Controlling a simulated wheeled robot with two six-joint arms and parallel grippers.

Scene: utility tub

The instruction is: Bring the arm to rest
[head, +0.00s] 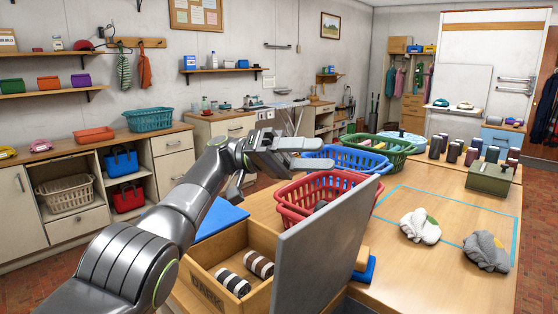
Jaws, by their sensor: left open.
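My left arm (205,190) reaches in from the lower left and extends over the wooden table. My left gripper (308,154) is open and empty, in the air in front of the blue basket and above the red basket. It looks apart from both, though the exact gap is hard to judge. My right gripper is not in view.
Red (290,212), blue (345,155) and green (378,158) baskets stand behind. Crumpled cloths (420,226) lie right; bare tabletop (430,275) is nearer.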

